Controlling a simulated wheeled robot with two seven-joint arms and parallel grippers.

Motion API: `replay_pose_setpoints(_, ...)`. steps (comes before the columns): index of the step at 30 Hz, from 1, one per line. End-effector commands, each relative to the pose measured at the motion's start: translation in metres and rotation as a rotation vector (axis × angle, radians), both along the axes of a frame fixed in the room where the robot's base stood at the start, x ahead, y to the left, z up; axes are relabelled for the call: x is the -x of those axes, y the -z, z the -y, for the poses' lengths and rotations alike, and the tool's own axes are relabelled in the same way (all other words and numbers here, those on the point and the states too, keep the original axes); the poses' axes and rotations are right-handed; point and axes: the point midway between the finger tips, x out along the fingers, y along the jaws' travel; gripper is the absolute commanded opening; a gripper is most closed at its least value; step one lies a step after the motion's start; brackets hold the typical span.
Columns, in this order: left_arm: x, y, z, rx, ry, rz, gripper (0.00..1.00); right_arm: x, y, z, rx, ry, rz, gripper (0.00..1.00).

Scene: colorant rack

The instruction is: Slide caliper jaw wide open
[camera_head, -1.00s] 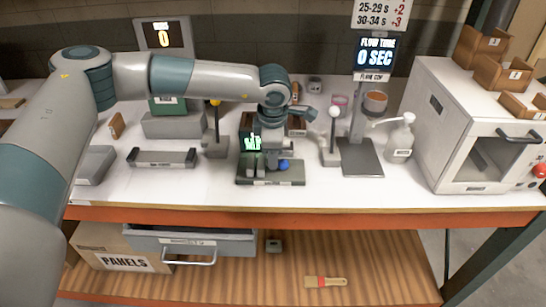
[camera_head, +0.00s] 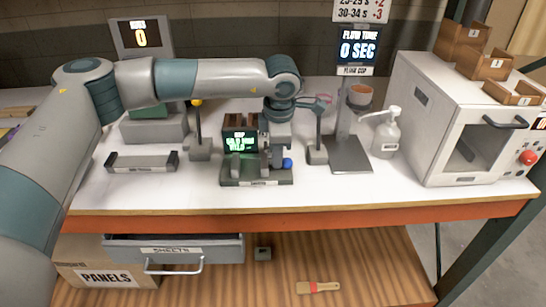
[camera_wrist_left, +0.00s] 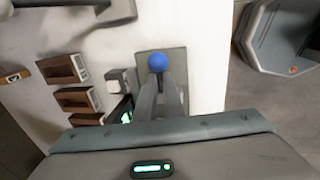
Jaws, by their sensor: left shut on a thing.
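The caliper (camera_head: 257,177) is a grey base with a green-lit display (camera_head: 241,143), near the front edge of the bench. Its blue knob (camera_head: 287,163) sits at the right end of the base; it also shows in the left wrist view (camera_wrist_left: 157,62). My left gripper (camera_head: 277,157) reaches down over the right part of the caliper. Its fingers are close together and shut at the blue knob. A gap shows between the grey jaw block on the left and the gripper. The exact finger contact is partly hidden. My right gripper is out of view.
A flow cup stand (camera_head: 349,150), a white bottle (camera_head: 386,135) and a white oven (camera_head: 450,120) are to the right. A grey tray (camera_head: 142,163) lies left. The bench front is clear.

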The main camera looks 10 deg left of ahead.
Motion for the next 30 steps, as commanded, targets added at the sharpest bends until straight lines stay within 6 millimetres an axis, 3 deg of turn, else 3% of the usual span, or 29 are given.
replay_pose_setpoints(1,-0.002,-0.004,0.009,0.018,0.011,0.011,0.15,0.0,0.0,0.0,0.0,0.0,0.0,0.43)
replay_pose_setpoints(3,-0.001,-0.004,0.01,0.018,0.012,0.011,0.27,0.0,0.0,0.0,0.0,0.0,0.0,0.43)
replay_pose_setpoints(17,0.0,-0.007,0.006,0.012,0.007,0.006,0.27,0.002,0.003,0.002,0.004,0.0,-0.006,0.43)
replay_pose_setpoints(23,0.004,-0.026,0.007,0.011,0.008,0.008,0.27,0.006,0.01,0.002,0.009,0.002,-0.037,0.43)
replay_pose_setpoints(30,0.011,-0.068,0.011,0.01,0.01,0.009,0.27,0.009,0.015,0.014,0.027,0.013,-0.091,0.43)
